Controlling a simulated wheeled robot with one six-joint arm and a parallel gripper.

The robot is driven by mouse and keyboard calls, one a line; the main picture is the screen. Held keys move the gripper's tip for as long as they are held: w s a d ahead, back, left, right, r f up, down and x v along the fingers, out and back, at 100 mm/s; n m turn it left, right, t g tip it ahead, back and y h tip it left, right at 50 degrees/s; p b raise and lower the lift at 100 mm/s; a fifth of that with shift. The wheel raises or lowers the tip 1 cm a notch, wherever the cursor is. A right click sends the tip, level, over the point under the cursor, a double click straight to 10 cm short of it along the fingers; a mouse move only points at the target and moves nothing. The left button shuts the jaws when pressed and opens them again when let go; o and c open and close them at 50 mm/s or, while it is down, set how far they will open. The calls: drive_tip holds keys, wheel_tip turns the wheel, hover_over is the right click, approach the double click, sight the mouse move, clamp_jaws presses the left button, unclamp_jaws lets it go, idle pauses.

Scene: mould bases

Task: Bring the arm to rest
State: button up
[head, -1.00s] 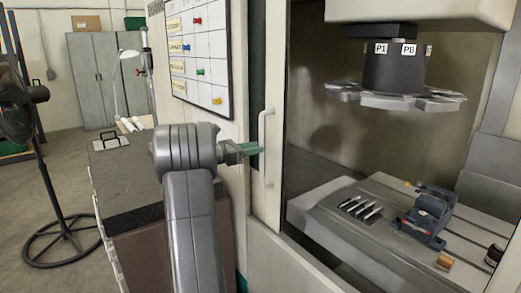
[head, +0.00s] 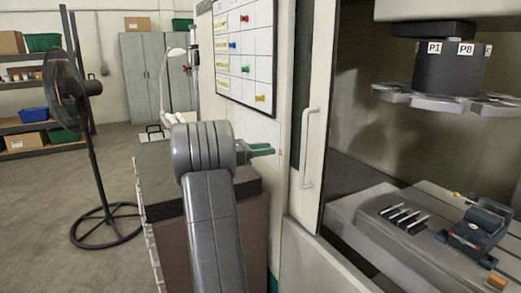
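My arm rises from the bottom of the head view, bent at a thick grey joint. My gripper (head: 263,150) points right, its green fingers a little apart with nothing seen between them. It is in front of the machine's pale side panel, left of the door handle (head: 308,148) and clear of it. The machine door (head: 312,60) stands open, with the interior showing to its right.
A dark-topped cabinet (head: 160,195) stands left of my arm, and a black floor fan (head: 92,150) further left. Inside the machine are a tool carousel (head: 450,98), a blue vise (head: 478,232) and several dark bars (head: 403,218). Open floor lies at the left.

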sight(302, 145)
drive_tip(key=d, duration=0.4)
drive_tip(key=w+d+p, duration=0.1)
drive_tip(key=d, duration=0.4)
drive_tip(key=w+d+p, duration=0.1)
drive_tip(key=d, duration=0.3)
drive_tip(key=shift+w+d, duration=0.2)
drive_tip(key=shift+d, duration=0.15)
drive_tip(key=shift+s, duration=0.2)
